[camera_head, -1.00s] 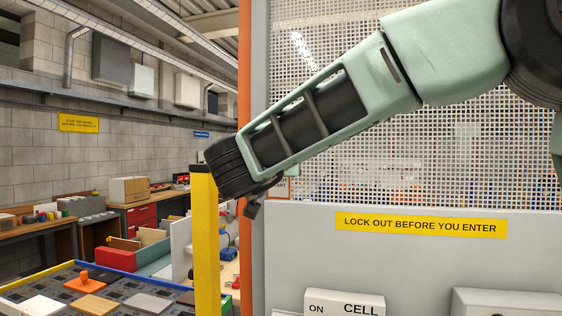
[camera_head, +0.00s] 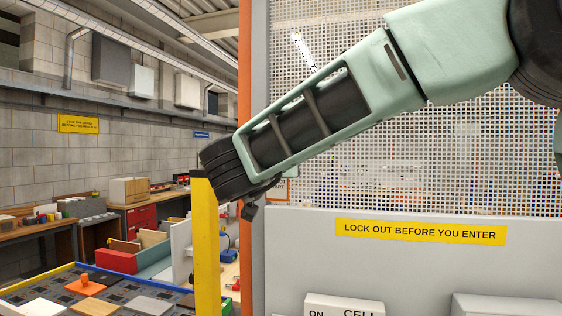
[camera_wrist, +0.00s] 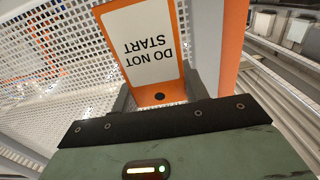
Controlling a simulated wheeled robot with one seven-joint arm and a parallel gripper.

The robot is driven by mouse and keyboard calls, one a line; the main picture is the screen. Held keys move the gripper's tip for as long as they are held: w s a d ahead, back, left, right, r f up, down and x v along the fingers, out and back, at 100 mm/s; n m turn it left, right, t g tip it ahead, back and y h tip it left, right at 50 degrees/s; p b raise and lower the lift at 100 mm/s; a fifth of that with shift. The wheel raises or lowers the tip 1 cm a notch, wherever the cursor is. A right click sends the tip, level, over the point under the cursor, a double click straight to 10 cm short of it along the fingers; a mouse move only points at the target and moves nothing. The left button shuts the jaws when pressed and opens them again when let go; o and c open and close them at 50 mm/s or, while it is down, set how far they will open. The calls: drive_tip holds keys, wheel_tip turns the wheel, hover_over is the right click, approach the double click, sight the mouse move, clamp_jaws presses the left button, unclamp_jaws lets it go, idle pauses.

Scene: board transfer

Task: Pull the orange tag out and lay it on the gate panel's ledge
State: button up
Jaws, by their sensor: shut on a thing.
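The orange tag (camera_wrist: 184,76) has a white face reading "DO NOT START", upside down in the wrist view. My gripper (camera_wrist: 158,97) is shut on its end with the dark hole, and the tag reaches away from the jaws. In the head view a small part of the tag (camera_head: 284,190) shows behind my gripper (camera_head: 250,209); the rest is hidden by my arm. The grey gate panel (camera_head: 400,265) carries a yellow "LOCK OUT BEFORE YOU ENTER" label. I cannot make out its ledge clearly, nor whether the tag touches anything besides my jaws.
Perforated mesh (camera_head: 420,180) stands above the panel, with an orange post (camera_head: 245,90) at its left. A yellow post (camera_head: 205,250) stands close below my wrist. White boxes (camera_head: 344,305) sit at the panel's bottom. A blue-rimmed board (camera_head: 50,270) with several blocks lies lower left.

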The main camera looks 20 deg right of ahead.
drive_tip(key=shift+p+v, duration=0.3)
drive_tip(key=shift+v, duration=2.2)
